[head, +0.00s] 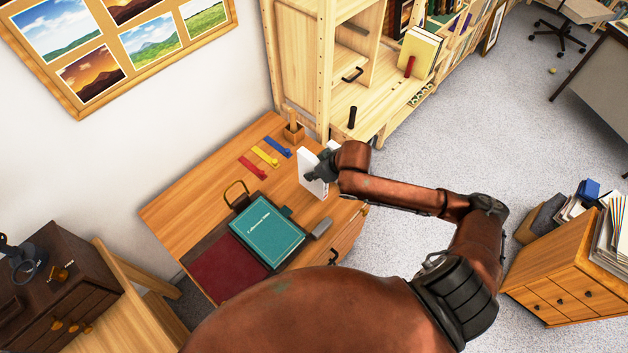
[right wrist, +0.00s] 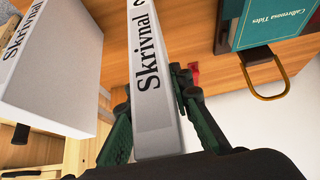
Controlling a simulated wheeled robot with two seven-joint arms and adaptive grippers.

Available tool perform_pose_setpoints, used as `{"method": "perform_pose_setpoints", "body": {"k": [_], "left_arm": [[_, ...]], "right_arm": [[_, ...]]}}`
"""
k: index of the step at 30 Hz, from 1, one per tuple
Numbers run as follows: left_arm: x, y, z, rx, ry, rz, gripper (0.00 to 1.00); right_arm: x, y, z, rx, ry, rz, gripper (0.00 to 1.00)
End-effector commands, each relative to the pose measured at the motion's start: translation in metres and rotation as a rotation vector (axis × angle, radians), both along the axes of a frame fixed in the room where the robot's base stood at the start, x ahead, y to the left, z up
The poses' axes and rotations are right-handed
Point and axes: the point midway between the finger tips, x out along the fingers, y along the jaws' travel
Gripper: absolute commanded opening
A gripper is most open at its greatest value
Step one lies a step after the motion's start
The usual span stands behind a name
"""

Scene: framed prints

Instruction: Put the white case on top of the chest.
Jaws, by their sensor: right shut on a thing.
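A slim white case (right wrist: 150,75) with "Skrivnal" on its spine stands between the fingers of my right gripper (right wrist: 157,105), which is shut on it. In the head view the case (head: 308,174) is upright at the right end of the wooden desk, partly hidden by my right gripper (head: 322,170). I cannot tell whether it touches the desktop. A second white case (right wrist: 60,70) with the same lettering shows beside it in the right wrist view. A dark brown small chest (head: 68,302) with drawers is at the lower left. My left gripper is not in view.
The desk (head: 185,205) holds a teal book (head: 268,232), a maroon pad (head: 228,268) and coloured strips (head: 265,157). A light wooden shelf unit (head: 300,60) stands behind it. A wooden drawer cabinet (head: 560,285) with papers on top is at right. Open floor lies between.

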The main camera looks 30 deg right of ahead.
Motion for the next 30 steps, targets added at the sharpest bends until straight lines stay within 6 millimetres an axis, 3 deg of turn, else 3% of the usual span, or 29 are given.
{"method": "perform_pose_setpoints", "body": {"k": [7, 17, 18, 25, 30], "left_arm": [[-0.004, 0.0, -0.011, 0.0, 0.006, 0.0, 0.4], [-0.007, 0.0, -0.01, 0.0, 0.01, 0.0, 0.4], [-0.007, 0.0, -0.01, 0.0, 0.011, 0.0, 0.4], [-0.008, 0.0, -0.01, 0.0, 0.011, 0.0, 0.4], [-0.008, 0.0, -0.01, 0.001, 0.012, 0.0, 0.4]], "right_arm": [[-0.001, 0.0, -0.041, 0.0, 0.003, 0.0, 0.0], [-0.001, 0.0, -0.043, 0.0, 0.001, 0.0, 0.0], [-0.001, 0.0, -0.044, -0.001, 0.002, 0.0, 0.2], [-0.001, 0.0, -0.044, -0.001, 0.002, 0.0, 0.36], [-0.001, 0.0, -0.044, -0.001, 0.002, 0.0, 0.37]]}}
